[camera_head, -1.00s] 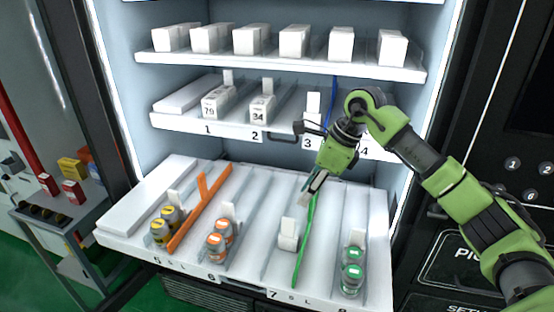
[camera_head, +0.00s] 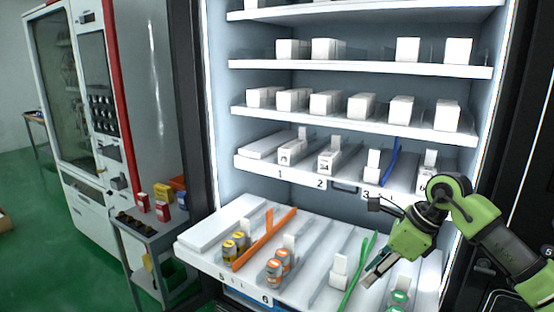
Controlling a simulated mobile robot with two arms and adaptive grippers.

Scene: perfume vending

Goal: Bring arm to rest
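My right gripper (camera_head: 372,276) hangs over the right part of the pulled-out bottom shelf (camera_head: 205,232), beside the green divider (camera_head: 357,270). Its arm comes in from the right. The fingertips are small and close together in the picture, so I cannot tell whether they are open or shut. No held object is clear. My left gripper and arm are not in view.
Orange-topped cans (camera_head: 277,267) and yellow-labelled cans (camera_head: 234,246) stand on the bottom shelf around an orange divider (camera_head: 265,240). Green-topped cans (camera_head: 398,298) stand below my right arm. A grey side table (camera_head: 150,228) with small boxes stands left of the machine.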

